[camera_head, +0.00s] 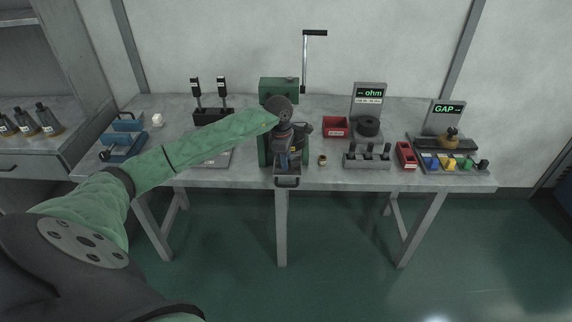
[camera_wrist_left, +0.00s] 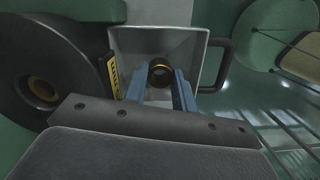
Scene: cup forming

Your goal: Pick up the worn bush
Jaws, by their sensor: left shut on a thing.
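My left gripper (camera_head: 285,162) reaches down over the front of the table, in front of the green machine. In the left wrist view its two blue fingers (camera_wrist_left: 160,90) are closed on a small brass bush (camera_wrist_left: 160,72), a ring with a dark bore. The bush is above a grey open tray (camera_wrist_left: 195,45) with a dark handle. In the head view the bush in the fingers is too small to make out. My right gripper is not in view.
Another small brass ring (camera_head: 322,160) stands on the table just right of the gripper. A red bin (camera_head: 336,126), a grey rack (camera_head: 366,161) with black posts and an "ohm" display (camera_head: 369,94) are further right. A black wheel (camera_wrist_left: 40,75) is close at left in the wrist view.

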